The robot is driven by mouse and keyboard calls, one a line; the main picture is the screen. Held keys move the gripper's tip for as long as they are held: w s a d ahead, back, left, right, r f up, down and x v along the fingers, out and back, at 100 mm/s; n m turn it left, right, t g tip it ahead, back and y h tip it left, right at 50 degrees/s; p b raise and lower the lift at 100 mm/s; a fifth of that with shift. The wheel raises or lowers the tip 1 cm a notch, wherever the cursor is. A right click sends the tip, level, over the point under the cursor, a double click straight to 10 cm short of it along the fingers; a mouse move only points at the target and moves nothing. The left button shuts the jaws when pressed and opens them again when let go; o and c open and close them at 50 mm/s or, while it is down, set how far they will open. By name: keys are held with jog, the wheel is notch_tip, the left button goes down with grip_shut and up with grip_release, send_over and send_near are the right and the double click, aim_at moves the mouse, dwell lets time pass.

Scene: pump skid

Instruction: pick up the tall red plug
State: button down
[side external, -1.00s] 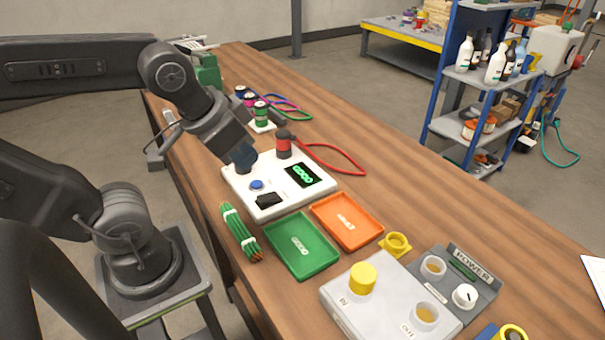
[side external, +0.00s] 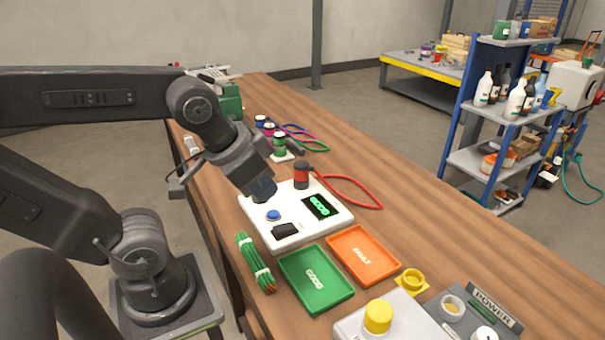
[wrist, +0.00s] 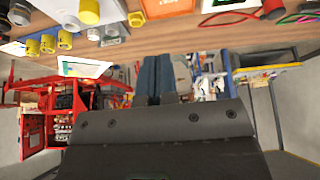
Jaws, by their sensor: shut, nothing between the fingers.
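The tall red plug (side external: 302,176), red with a dark top, stands upright on the white tester box (side external: 327,222) in the side external view. A red cable runs right from beside it. My gripper (side external: 264,190) is just left of the plug, over the box's back left corner, and looks apart from it. In the wrist view its two fingers (wrist: 161,76) are together with nothing between them. I cannot tell whether the fingertips touch the box.
A green tray (side external: 299,297) and an orange tray (side external: 344,277) lie in front of the box. A green wire bundle (side external: 256,262) lies left of them. Green and other dark-topped plugs stand behind. The bench right of the red cable (side external: 349,186) is clear.

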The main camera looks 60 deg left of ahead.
jog(key=shift+c, duration=1.9)
grip_release()
